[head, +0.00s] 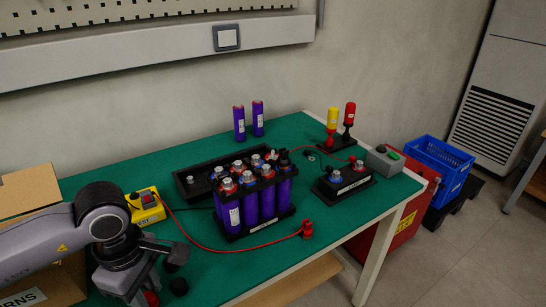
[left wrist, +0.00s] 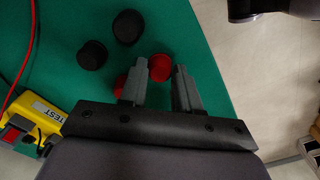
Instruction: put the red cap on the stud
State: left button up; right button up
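Two red caps show in the left wrist view. One red cap (left wrist: 160,68) lies between the tips of my left gripper (left wrist: 161,70), and the other (left wrist: 121,86) is partly hidden beside the left finger. In the head view a red cap (head: 152,298) shows below my left gripper (head: 145,284) at the table's near left. The fingers are apart, and I see no clear grip on the cap. Metal studs top the purple cells (head: 256,200) in the black holder. A black block (head: 343,185) to the right also carries terminals. My right gripper is out of view.
Two black caps (left wrist: 127,26) (left wrist: 92,54) stand near the left gripper. A yellow tester (head: 148,207) has a red lead ending in a red clip (head: 306,229). Cardboard boxes (head: 28,192) stand at the left.

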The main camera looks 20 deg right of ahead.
pick_arm(q)
jog(key=shift+r+p, duration=1.2)
jog(key=shift+r, duration=1.35)
